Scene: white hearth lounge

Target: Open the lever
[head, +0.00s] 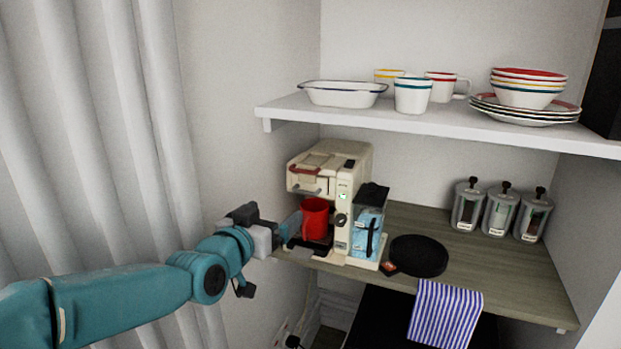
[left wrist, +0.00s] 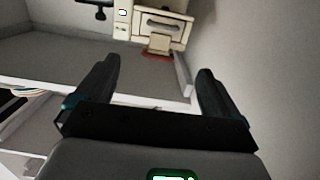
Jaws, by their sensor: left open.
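The cream coffee machine (head: 353,165) stands on the wooden counter below the shelf. A dark red lever (head: 303,170) lies across its upper front and looks lowered. My left gripper (head: 289,228) is at the counter's left end, left of the red mug (head: 315,218) and lower than the lever. In the left wrist view the jaws (left wrist: 157,68) are apart with nothing between them. The machine (left wrist: 152,22) shows beyond them, seemingly upside down, with a red part (left wrist: 158,54) that looks like the lever. The gripper appears clear of it. My right gripper is not seen.
A white shelf (head: 440,120) with dishes hangs above the machine. A black round pad (head: 418,256) and a striped towel (head: 445,312) are to its right. Several canisters (head: 501,212) stand at the back right. A wall and curtain (head: 95,140) are on the left.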

